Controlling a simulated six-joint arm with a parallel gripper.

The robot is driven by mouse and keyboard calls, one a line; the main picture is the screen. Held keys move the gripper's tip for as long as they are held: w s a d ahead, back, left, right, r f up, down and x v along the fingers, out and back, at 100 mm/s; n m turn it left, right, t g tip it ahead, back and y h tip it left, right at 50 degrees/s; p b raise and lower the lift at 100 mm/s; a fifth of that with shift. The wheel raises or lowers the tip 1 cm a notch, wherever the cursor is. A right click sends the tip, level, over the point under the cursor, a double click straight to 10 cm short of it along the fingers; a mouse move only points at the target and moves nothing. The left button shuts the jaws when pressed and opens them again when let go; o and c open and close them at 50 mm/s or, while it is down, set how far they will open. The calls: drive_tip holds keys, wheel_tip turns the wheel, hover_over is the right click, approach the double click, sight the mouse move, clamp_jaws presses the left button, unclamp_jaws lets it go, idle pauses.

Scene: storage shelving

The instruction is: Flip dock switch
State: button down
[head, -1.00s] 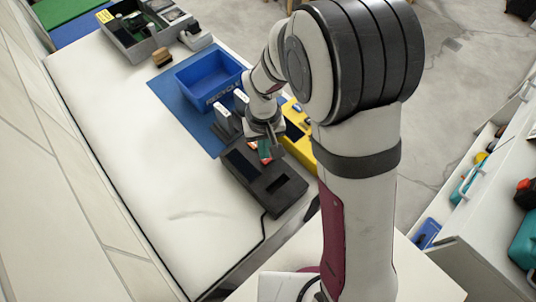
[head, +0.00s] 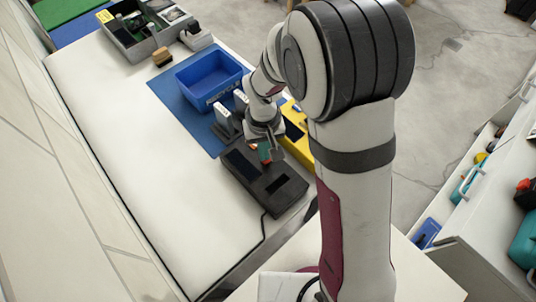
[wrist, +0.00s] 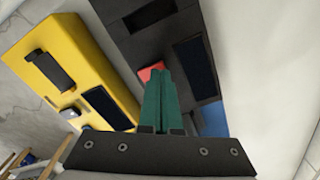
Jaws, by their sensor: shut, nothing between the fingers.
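The black dock (head: 283,203) lies near the front edge of the white bench, with dark rectangular slots in its top. It also shows in the wrist view (wrist: 150,45). A red switch (wrist: 150,71) on the dock is partly hidden behind my fingertips. My gripper (wrist: 161,72) has its green fingers shut together with nothing between them. The tips are right at the red switch in the wrist view; whether they touch it, and which way the switch is tipped, I cannot tell. In the head view my gripper (head: 265,153) is over the far part of the dock.
A yellow device (wrist: 75,55) stands close beside the dock. Grey upright units (head: 225,120) and a blue bin (head: 210,78) are on the blue mat (head: 172,95) behind. A black cable runs from the dock. The bench's left part is clear.

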drive_tip(key=shift+f, duration=0.45)
drive_tip(key=shift+r, duration=3.5)
drive_tip(key=s+d+r+m, duration=0.3)
drive_tip(key=s, duration=0.3)
drive_tip(key=s+d+r+m+y, duration=0.1)
drive_tip(key=s+d+r+m, duration=0.1)
drive_tip(key=s, duration=0.5)
drive_tip(key=s+d+r+m, duration=0.3)
drive_tip(key=s+d+r, duration=0.1)
drive_tip(key=s, duration=0.3)
drive_tip(key=shift+m+y, duration=0.3)
drive_tip(key=shift+y, duration=0.1)
drive_tip(key=shift+s, duration=0.1)
